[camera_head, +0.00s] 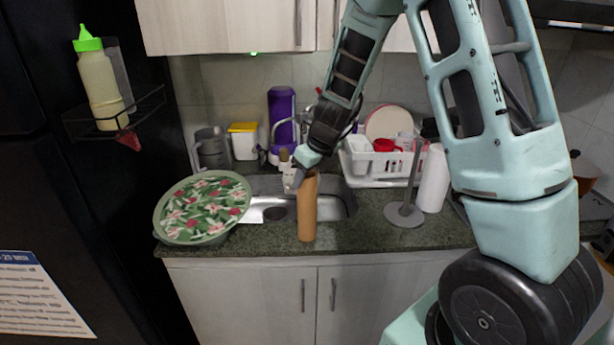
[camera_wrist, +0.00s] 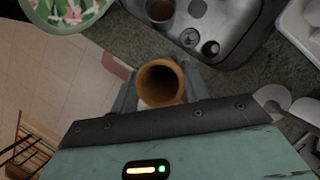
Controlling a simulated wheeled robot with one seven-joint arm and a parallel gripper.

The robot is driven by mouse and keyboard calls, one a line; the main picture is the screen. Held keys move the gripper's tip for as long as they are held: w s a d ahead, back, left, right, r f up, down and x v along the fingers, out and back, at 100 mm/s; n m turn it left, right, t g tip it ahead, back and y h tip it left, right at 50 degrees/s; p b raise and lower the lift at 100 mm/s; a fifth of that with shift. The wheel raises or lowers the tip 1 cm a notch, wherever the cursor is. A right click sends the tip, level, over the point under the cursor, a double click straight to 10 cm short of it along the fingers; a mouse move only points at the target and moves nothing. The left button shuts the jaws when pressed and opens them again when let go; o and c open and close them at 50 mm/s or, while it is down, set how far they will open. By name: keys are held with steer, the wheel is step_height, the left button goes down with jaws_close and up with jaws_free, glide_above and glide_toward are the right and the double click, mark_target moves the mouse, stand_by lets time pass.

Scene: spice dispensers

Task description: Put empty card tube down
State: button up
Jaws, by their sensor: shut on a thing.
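The empty card tube (camera_head: 307,208) is a brown upright cylinder at the front of the counter, before the sink. In the wrist view I look into its open round end (camera_wrist: 161,83). My gripper (camera_head: 298,180) is shut on the tube near its top. In the wrist view the gripper's fingers (camera_wrist: 160,100) sit on both sides of the tube. Whether the tube's lower end touches the counter (camera_head: 270,236) I cannot tell.
A round floral tray (camera_head: 203,208) lies left of the sink (camera_head: 335,203). A grey stand (camera_head: 404,214) and a paper roll (camera_head: 433,180) stand to the right. A white dish rack (camera_head: 380,166) is behind. The counter's front edge is close to the tube.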

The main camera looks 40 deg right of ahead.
steer(key=shift+f, duration=0.1)
steer(key=o, duration=1.4)
